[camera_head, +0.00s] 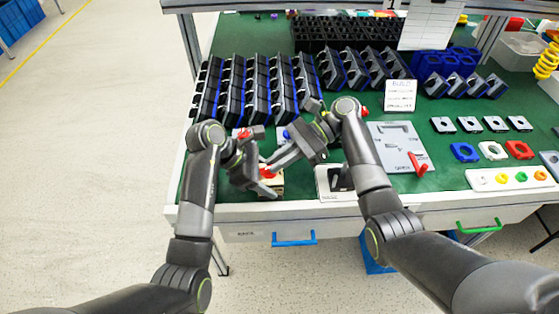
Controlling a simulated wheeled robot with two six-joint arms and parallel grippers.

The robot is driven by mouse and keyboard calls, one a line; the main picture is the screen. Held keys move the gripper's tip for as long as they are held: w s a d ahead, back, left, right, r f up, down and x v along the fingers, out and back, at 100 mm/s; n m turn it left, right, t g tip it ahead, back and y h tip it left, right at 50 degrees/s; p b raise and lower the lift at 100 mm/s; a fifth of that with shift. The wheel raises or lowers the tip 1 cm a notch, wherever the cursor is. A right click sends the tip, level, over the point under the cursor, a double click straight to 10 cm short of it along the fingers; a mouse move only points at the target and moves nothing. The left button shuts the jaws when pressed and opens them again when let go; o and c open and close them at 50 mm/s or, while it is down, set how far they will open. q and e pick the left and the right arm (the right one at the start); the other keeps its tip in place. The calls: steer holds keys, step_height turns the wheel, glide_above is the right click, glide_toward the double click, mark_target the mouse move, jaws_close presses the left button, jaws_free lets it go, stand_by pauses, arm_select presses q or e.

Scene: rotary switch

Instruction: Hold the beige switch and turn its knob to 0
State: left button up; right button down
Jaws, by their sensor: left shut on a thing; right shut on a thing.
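The beige switch (274,186) is near the front edge of the green table, left of centre, with a red knob (267,173) on top. My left gripper (268,190) reaches in from the left and is shut on the switch's body. My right gripper (268,167) reaches in from the upper right, its fingertips at the red knob and shut on it. The fingers hide much of the switch and knob, so the knob's setting cannot be read.
Rows of black bins (255,88) stand behind the arms. A white-framed device (335,183) is just right of the switch. A grey panel with a red handle (400,148) lies farther right. Small red and blue parts sit partly hidden behind the grippers.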

steer(key=shift+w+f+n+g, duration=0.1)
steer(key=shift+n+g, duration=0.4)
steer(key=shift+h, duration=0.3)
steer(key=c, duration=1.5)
jaws_free()
